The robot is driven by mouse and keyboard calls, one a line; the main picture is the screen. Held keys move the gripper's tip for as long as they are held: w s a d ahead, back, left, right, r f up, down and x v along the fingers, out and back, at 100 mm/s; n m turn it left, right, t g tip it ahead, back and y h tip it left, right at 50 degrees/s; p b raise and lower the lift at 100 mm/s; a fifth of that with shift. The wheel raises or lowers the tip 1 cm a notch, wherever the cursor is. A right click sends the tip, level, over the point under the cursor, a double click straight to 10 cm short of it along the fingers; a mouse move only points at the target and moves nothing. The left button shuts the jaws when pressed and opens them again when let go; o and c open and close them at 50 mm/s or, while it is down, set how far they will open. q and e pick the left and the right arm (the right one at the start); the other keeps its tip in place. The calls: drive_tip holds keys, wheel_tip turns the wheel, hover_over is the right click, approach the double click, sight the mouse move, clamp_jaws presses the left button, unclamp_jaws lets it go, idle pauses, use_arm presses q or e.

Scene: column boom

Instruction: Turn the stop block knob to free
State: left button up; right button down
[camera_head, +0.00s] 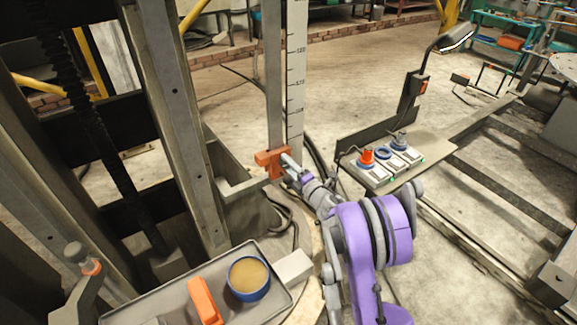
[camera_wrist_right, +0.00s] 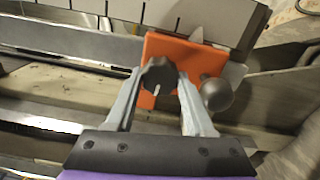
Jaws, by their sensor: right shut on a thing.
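The orange stop block (camera_head: 268,158) sits on the upright post beside the white scale in the head view. In the right wrist view the orange stop block (camera_wrist_right: 158,47) carries a dark lobed knob (camera_wrist_right: 158,72) with a white mark near its lower edge. My right gripper (camera_wrist_right: 158,77) has one finger on each side of this knob and is shut on it. In the head view my right gripper (camera_head: 288,162) reaches the block from the right and hides the knob. No readable label shows beside the knob. My left gripper is not in view.
A grey ball handle (camera_wrist_right: 216,94) sticks out beside the right finger. The white scale (camera_head: 295,80) stands behind the block. A control panel (camera_head: 385,165) with red and blue buttons is at right. A tray (camera_head: 250,312) holds a blue-rimmed cup (camera_head: 249,277) in front.

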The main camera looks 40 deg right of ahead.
drive_tip(key=shift+c, duration=1.3)
unclamp_jaws()
